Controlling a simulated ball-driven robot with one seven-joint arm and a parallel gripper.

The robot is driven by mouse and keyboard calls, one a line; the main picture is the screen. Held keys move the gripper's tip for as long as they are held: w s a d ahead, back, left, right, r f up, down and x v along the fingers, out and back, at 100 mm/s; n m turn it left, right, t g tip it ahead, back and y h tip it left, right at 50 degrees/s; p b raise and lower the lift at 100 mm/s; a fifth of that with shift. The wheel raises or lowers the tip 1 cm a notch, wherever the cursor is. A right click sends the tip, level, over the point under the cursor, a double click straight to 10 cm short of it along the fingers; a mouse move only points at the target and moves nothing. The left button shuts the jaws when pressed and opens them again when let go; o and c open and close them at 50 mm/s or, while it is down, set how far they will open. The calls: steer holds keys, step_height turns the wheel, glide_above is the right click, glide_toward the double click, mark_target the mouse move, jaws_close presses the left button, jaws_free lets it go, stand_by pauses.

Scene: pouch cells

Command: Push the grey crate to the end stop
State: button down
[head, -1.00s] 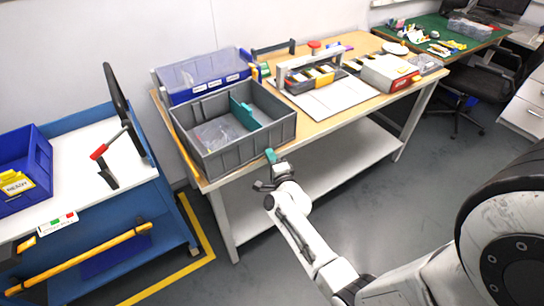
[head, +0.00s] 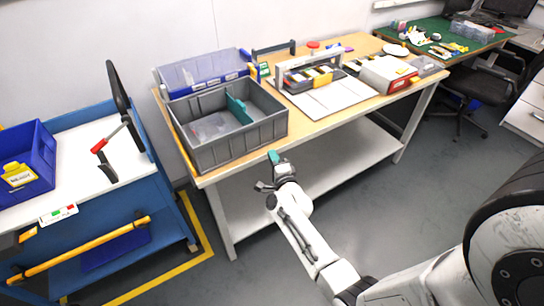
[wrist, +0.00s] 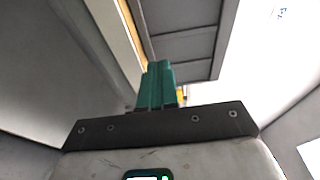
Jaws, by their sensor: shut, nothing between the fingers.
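The grey crate (head: 238,146) sits on the wooden workbench near its left end. It is open-topped, with a teal divider and clear pouches inside. My gripper (head: 273,157) is shut and empty, by the bench's front edge at the crate's lower right in the head view. In the wrist view, the teal fingertips (wrist: 158,84) are together and overlap the grey crate wall (wrist: 183,45) beyond them. I cannot tell whether they touch it. No end stop can be clearly picked out.
A blue bin (head: 205,75) stands behind the crate. A white mat (head: 335,100) and a handled rack (head: 310,75) are to its right, with a strip of bare bench between. A blue cart (head: 140,195) with a red-handled lever stands left of the bench.

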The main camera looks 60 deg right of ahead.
steer(key=v, duration=0.8)
steer(key=shift+s+a+p, duration=0.25)
steer(key=shift+a+p, duration=0.1)
steer(key=shift+p, duration=0.1)
steer(key=shift+w, duration=0.1)
steer(key=w+a+f+n+g+y, duration=0.1)
steer(key=w+a+n+g+y, duration=0.15)
steer(key=a+n+y, duration=1.35)
steer(key=s+a+r+n+g+h, duration=0.1)
steer(key=s+a+n+g, duration=0.3)
steer(key=s, duration=0.4)
steer(key=s+a+r+n+g+h, duration=0.2)
steer(key=s+a+n+g, duration=0.3)
steer(key=s, duration=0.4)
steer(key=shift+a+r+n+h, duration=0.15)
steer(key=shift+r+n+h, duration=0.15)
steer(key=shift+n, duration=0.4)
steer(key=shift+g, duration=0.25)
